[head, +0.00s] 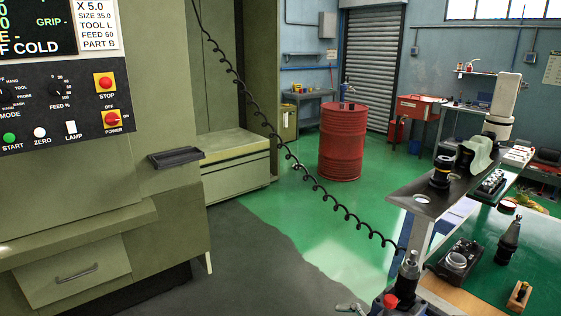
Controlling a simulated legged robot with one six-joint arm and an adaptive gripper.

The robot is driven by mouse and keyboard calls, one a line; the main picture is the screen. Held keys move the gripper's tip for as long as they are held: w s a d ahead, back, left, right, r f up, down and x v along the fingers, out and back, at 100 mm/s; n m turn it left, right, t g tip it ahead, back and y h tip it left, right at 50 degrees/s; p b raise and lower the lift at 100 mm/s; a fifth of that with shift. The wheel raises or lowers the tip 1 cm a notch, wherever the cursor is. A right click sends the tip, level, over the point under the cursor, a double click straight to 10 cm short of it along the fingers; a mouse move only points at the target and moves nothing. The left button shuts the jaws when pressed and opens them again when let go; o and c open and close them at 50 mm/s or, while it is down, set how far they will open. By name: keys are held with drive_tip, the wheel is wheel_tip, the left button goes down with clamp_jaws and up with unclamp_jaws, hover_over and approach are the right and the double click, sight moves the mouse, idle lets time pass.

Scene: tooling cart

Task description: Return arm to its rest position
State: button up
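Neither my arm nor my gripper can be made out in the head view, so its pose and what it holds do not show. The tooling cart stands at the right. Its raised grey shelf (400,190) carries a black tool holder (442,173), and an empty round hole shows near the shelf's front corner. A dark tool holder (508,240) stands upright on the green lower surface (480,292). A metal holder (409,265) stands at the bottom edge beside a red knob (390,301).
A machine with a control panel (62,103) fills the left. A black coiled cord (300,170) hangs diagonally across the middle to the cart. A red drum (341,142) stands behind. A pale object (479,153) and a white upright object (506,97) are at the cart's far end.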

drive_tip(key=s+d+r+n+h, duration=0.2)
drive_tip(key=s+n+h, duration=0.2)
drive_tip(key=n, duration=0.4)
drive_tip(key=s+d+r+n+g+h, duration=0.1)
drive_tip(key=s+d+n+h, duration=0.2)
drive_tip(key=s+n+h, duration=0.2)
drive_tip(key=n+h, duration=0.1)
drive_tip(key=n, duration=0.2)
drive_tip(key=shift+s+r+h, duration=0.3)
drive_tip(key=shift+r, duration=0.05)
